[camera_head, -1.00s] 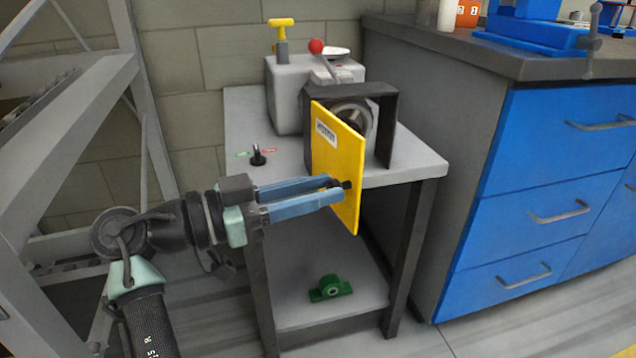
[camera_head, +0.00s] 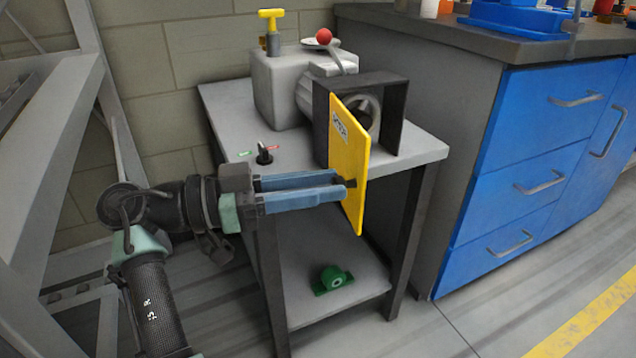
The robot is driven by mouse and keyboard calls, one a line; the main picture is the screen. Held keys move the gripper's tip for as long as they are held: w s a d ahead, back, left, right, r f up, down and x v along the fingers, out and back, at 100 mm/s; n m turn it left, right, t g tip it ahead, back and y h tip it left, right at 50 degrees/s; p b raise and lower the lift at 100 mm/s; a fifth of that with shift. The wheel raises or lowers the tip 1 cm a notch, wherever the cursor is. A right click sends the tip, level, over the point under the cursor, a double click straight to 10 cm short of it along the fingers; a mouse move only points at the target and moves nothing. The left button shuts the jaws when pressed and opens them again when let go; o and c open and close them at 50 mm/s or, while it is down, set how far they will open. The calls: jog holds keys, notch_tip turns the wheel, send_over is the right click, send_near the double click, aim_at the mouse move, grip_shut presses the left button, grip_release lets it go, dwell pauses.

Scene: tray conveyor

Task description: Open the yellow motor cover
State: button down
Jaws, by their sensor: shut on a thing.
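The yellow motor cover (camera_head: 347,150) is a flat panel with a white label, hinged at the left front edge of a black square frame (camera_head: 393,112). It stands swung out from the frame, so the dark round motor opening (camera_head: 366,112) shows behind it. My gripper (camera_head: 346,187) reaches in from the left with its blue fingers. It is shut on the small black handle at the lower part of the cover. The exact grip on the handle is partly hidden by the fingers.
A grey motor housing (camera_head: 277,92) with a yellow T-handle (camera_head: 271,20) and a red-knobbed lever (camera_head: 324,36) stands on the grey table (camera_head: 225,110). A black switch (camera_head: 264,154) is at the left. A green part (camera_head: 333,280) lies on the lower shelf. Blue drawers (camera_head: 530,150) stand right.

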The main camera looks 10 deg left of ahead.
jog(key=shift+f, duration=0.1)
jog(key=c, duration=0.6)
grip_release()
jog(key=shift+c, duration=0.2)
notch_tip(320, 180, up, 10)
jog(key=p, duration=0.5)
jog(key=shift+d, duration=0.1)
